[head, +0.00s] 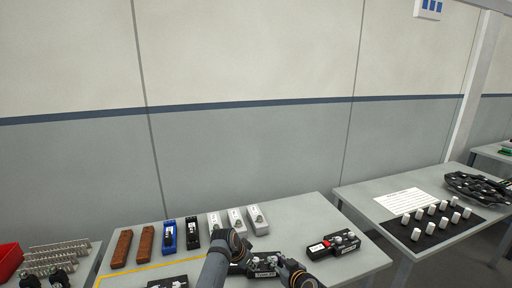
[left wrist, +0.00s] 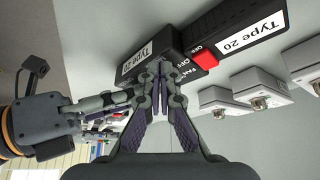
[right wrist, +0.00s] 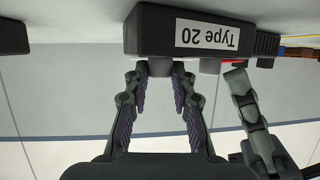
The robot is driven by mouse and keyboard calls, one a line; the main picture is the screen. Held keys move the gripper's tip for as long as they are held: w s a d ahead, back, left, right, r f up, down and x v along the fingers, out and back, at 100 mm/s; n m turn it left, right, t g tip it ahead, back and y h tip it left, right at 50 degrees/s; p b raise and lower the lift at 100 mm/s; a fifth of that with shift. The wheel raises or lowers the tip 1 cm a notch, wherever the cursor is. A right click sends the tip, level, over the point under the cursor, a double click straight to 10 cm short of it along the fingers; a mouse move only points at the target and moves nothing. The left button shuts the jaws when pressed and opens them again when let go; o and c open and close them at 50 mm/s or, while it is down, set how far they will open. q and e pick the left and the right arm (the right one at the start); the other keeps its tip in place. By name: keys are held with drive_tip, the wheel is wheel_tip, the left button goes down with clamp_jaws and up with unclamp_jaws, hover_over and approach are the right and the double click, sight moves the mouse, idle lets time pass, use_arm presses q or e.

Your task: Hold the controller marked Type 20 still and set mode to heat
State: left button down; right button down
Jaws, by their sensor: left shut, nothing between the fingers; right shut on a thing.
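The black controller marked Type 20 (head: 262,262) lies near the table's front edge, its white label facing me. In the right wrist view the controller (right wrist: 165,32) sits above my right gripper (right wrist: 160,78), whose fingertips are closed around one of its grey knobs. A second grey knob (right wrist: 210,66) shows beside it. My left gripper (left wrist: 160,75) is shut and empty, its tips close to the controller (left wrist: 150,55) beside its printed markings. I cannot tell whether the tips touch. My left gripper also shows in the head view (head: 238,248). The mode marking is not readable.
A black controller with a red part (head: 335,243) stands to the right. White boxes (head: 237,220), a blue box (head: 168,236) and brown blocks (head: 121,248) stand behind and left. Another Type 20 label and a red OFF part (left wrist: 207,60) show at upper right in the left wrist view.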

use_arm(q)
drive_tip(key=shift+w+d, duration=0.25)
drive_tip(key=shift+w, duration=0.35)
idle(0.9)
drive_tip(key=shift+w+a+r, duration=0.1)
drive_tip(key=shift+w+a, duration=0.05)
drive_tip(key=shift+a, duration=0.1)
drive_tip(key=shift+w+a, duration=0.3)
drive_tip(key=shift+a, duration=0.05)
idle(0.4)
drive_tip(key=shift+a, duration=0.1)
drive_tip(key=shift+s+a, duration=0.2)
drive_tip(key=shift+a, duration=0.1)
drive_tip(key=shift+r, duration=2.95)
drive_tip(key=shift+d, duration=0.1)
